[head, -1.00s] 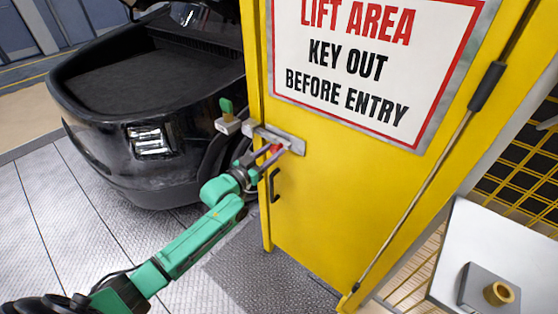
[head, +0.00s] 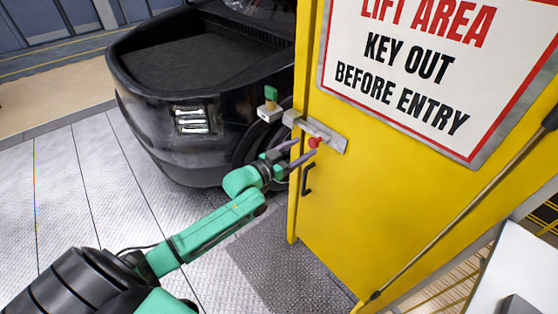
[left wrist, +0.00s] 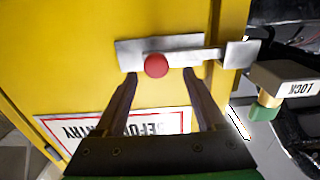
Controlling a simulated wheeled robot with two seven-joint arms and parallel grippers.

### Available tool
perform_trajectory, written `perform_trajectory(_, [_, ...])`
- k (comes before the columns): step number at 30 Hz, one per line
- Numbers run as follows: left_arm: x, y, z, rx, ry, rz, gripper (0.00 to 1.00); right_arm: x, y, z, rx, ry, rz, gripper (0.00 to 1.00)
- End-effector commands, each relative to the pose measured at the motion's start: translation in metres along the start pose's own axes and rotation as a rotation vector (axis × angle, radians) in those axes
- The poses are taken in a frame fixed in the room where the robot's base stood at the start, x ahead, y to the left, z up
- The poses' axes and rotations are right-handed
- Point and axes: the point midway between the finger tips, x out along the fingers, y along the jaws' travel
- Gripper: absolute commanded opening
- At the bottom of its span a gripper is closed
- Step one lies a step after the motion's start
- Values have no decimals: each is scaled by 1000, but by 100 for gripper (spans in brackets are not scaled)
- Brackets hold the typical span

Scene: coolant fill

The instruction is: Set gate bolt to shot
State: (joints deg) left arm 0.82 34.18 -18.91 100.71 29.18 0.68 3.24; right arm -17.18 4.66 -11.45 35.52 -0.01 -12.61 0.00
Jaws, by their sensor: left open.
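The gate bolt (head: 330,139) is a grey metal plate with a rod and a red knob (head: 313,142), on the yellow gate (head: 350,210). In the left wrist view the knob (left wrist: 156,66) sits on the plate, and the rod (left wrist: 205,55) runs right toward a grey keeper block (left wrist: 241,54) beyond the gate's edge. I cannot tell whether the rod is inside the keeper. My left gripper (head: 303,149) is open at the bolt. In the wrist view its fingertips (left wrist: 160,77) lie either side of the knob, apart from it. My right gripper is out of view.
A lock box (left wrist: 285,80) with a green key top (head: 271,93) stands beside the keeper. A black handle (head: 307,178) is below the bolt. A black car (head: 165,120) stands left behind the gate. A warning sign (head: 415,75) is above. Metal floor lies left.

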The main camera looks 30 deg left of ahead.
Motion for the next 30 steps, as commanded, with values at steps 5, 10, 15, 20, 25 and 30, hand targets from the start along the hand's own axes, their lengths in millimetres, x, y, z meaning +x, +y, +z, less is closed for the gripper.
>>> perform_trajectory(5, [-48, -1, 5, 0, -7, -1, 73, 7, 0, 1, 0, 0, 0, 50])
perform_trajectory(10, [-87, -1, 4, 0, -5, 1, 73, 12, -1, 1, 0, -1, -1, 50])
perform_trajectory(15, [-108, -3, 2, -1, -3, -2, 73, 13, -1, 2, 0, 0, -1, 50])
perform_trajectory(20, [-112, -3, 0, -1, 0, -1, 73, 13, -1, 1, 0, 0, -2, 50])
perform_trajectory(25, [-111, -3, 1, -1, 0, -2, 73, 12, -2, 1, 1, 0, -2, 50])
perform_trajectory(30, [-111, -3, 1, -1, -1, -2, 73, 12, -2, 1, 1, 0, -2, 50])
